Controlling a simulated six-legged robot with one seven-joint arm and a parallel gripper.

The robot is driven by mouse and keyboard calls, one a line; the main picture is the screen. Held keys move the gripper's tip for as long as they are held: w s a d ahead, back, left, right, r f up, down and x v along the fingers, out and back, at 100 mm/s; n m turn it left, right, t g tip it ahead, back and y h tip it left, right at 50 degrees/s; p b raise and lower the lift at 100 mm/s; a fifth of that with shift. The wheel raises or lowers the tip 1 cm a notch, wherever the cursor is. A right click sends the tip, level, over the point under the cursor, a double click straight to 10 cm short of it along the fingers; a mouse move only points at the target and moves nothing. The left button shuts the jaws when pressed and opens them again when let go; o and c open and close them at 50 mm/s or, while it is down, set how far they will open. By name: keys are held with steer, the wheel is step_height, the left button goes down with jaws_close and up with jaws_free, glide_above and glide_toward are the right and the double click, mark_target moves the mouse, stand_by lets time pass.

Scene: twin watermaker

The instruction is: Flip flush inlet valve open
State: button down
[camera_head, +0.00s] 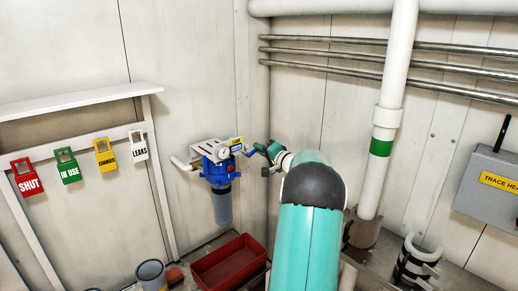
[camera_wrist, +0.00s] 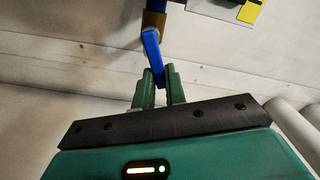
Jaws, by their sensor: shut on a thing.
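The flush inlet valve's blue lever handle (camera_wrist: 152,46) runs down from a brass-coloured valve body (camera_wrist: 153,20) in the wrist view. My gripper (camera_wrist: 161,76) has its two green fingers shut on the lower end of the handle. In the head view my gripper (camera_head: 262,150) is at the right side of the blue filter housing (camera_head: 217,170), where the handle is small and partly hidden by my fingers. The housing has a grey bowl (camera_head: 222,207) below it and white pipe on its left.
A red tray (camera_head: 229,262) and a grey bucket (camera_head: 151,274) stand on the floor below. A white vertical pipe (camera_head: 393,90) and a grey box (camera_head: 490,190) are on the right.

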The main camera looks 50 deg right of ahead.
steer(key=f+m, duration=0.1)
steer(key=m, duration=0.1)
steer(key=f+m, duration=0.1)
steer(key=m, duration=0.1)
steer(key=shift+s+d+m, duration=0.1)
steer(key=shift+d+m, duration=0.1)
steer(key=shift+m, duration=0.1)
stand_by(0.5)
steer(key=c, duration=1.4)
jaws_free()
steer(key=shift+c, duration=0.2)
steer(key=v, duration=1.3)
steer(key=shift+s+a, duration=0.15)
steer(key=shift+s, duration=0.2)
steer(key=shift+r, duration=0.1)
